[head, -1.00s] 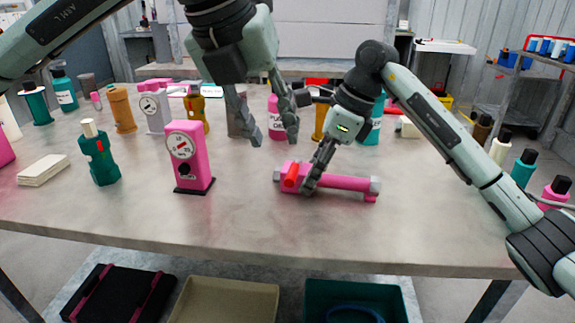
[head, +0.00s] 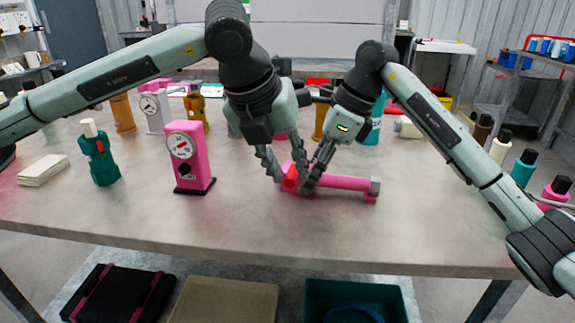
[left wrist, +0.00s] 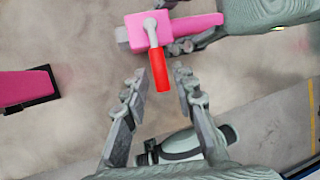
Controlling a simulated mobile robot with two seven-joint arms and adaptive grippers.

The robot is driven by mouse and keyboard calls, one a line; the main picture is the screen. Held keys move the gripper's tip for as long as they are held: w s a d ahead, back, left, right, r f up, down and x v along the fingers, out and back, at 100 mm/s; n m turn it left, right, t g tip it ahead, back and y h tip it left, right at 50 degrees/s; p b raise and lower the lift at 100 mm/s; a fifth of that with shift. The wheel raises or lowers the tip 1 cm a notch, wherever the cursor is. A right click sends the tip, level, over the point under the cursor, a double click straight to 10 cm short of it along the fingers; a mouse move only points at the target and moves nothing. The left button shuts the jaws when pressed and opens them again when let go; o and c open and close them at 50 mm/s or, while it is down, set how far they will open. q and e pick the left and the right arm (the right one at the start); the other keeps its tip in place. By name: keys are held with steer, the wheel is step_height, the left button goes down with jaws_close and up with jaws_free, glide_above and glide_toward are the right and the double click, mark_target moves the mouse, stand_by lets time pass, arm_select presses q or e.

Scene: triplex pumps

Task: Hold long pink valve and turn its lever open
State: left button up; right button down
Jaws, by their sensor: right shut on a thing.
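The long pink valve (head: 347,183) lies on the table, with grey end fittings and a red lever (head: 288,180). In the left wrist view the valve (left wrist: 187,30) is at the top and its red lever (left wrist: 159,80) points down from a grey pivot. My right gripper (head: 310,182) is shut on the valve's body beside the lever. My left gripper (head: 290,180) points down over the lever end; in the left wrist view its open fingertips (left wrist: 162,76) stand on both sides of the lever with gaps. Fingers partly hide the valve in the head view.
A pink gauge box (head: 187,157) stands left of the valve. Several bottles and valves stand behind. The table front is clear.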

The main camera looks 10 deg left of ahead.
arm_select(q)
jaws_close()
steer(key=shift+a, duration=0.1)
steer(key=a+m, duration=0.1)
steer(key=m, duration=0.1)
steer(key=w+a+m+g+h, duration=0.1)
steer(key=m, duration=0.1)
steer(key=shift+a, duration=0.2)
steer(key=w+a+m+g, duration=0.1)
steer(key=m, duration=0.1)
steer(key=w+a+m+g+h, duration=0.1)
steer(key=m, duration=0.1)
steer(key=shift+m, duration=0.4)
steer(key=w+m+g, duration=0.1)
steer(key=m, duration=0.1)
steer(key=w+a+m+g, duration=0.1)
steer(key=m, duration=0.1)
steer(key=shift+w+m, duration=0.3)
steer(key=shift+w+a+m+g, duration=0.1)
steer(key=shift+w+m+g, duration=0.5)
steer(key=shift+m, duration=0.55)
steer(key=shift+w+m+g, duration=0.3)
steer(key=shift+w+m, duration=0.5)
steer(key=shift+m, duration=0.35)
steer(key=shift+o, duration=1.8)
jaws_free()
